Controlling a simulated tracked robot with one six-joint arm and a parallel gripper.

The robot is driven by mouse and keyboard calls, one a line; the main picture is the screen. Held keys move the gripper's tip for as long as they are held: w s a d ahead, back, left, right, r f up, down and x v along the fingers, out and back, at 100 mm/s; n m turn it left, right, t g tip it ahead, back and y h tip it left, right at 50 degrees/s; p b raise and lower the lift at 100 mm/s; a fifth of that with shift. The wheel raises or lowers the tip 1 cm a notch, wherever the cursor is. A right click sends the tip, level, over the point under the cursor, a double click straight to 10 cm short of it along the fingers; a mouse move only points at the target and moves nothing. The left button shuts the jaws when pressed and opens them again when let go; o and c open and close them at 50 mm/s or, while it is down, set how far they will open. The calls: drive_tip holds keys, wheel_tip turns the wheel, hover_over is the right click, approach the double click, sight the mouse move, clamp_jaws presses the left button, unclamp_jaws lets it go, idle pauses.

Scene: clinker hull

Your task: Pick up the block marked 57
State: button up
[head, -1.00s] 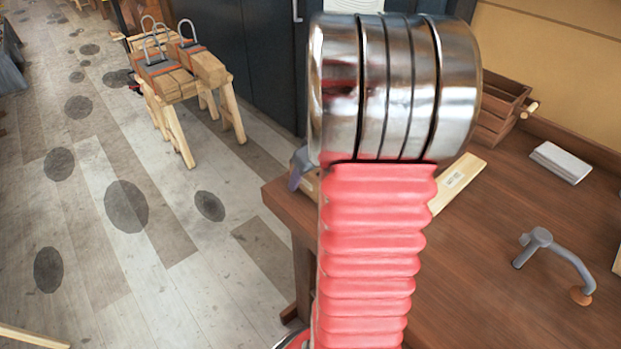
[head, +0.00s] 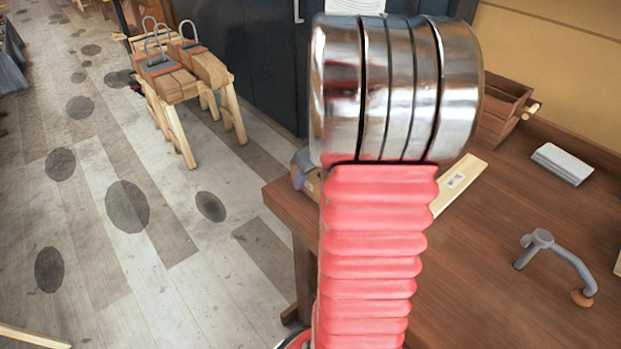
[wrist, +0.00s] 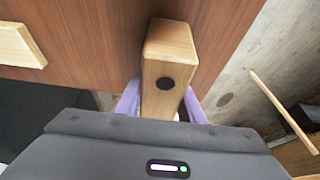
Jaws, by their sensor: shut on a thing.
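A pale wooden block (wrist: 170,45) with a dark round spot on its end face stands between the two purple fingers of my gripper (wrist: 161,104) in the wrist view. My gripper is shut on it, one finger on each side. No number can be read on the block from here, so I cannot tell whether it is the one marked 57. In the head view my red and chrome arm hides most of the gripper. Only a bit of purple finger and a small part of the block (head: 314,184) show at the left corner of the brown bench.
The brown bench (head: 500,250) carries a pale labelled board (head: 458,182), a grey folded stack (head: 562,163), a grey curved tool (head: 556,258) and a wooden crate (head: 500,108). A sawhorse (head: 185,95) with clamped timber stands on the floor at the back left. Open floor lies left of the bench.

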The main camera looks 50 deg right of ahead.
drive_tip(key=shift+r, duration=0.1)
wheel_tip(320, 180, up, 10)
drive_tip(key=shift+f, duration=0.1)
idle(0.4)
